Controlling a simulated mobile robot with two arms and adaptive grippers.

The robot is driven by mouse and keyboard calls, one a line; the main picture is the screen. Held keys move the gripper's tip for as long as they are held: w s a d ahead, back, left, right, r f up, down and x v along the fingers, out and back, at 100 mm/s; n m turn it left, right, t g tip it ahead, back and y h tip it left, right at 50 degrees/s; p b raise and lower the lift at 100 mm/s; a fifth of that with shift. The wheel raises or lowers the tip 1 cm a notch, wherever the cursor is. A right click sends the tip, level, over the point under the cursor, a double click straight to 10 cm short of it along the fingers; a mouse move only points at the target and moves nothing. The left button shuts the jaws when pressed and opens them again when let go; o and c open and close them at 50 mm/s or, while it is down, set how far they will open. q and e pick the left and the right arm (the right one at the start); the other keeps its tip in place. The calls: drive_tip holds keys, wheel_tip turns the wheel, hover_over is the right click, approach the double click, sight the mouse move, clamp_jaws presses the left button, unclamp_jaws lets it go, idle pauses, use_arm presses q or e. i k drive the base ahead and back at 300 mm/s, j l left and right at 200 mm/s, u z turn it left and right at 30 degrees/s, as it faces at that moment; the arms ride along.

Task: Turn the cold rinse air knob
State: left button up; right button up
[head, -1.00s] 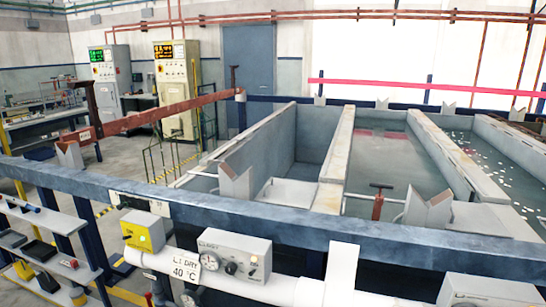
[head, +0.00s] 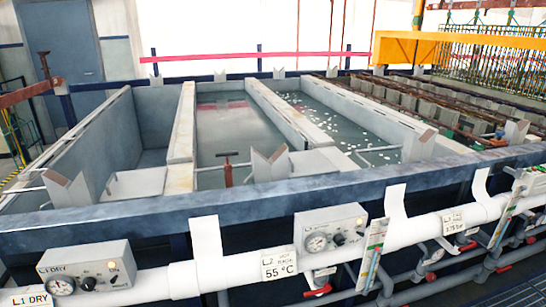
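No knob in view can be read as the cold rinse one. A grey control box (head: 330,236) on the white pipe carries a gauge (head: 316,243) and a dark knob (head: 340,239). Its label plate (head: 280,264) reads L2 and 55 °C; its smaller words are unclear. Another box (head: 88,272) at lower left, marked L1 DRY, has a gauge (head: 60,286) and a dark knob (head: 88,284). A further label plate (head: 453,221) sits on the pipe to the right, its text too small to read. Neither of my grippers is in view.
A blue-grey beam (head: 235,206) runs across in front of the tanks. The white pipe (head: 230,268) runs below it, with a red valve handle (head: 318,291) underneath. A liquid-filled tank (head: 235,130) lies behind. A yellow beam (head: 440,48) stands at the back right.

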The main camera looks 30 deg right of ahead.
sight(431, 278)
drive_tip(key=z, duration=2.2)
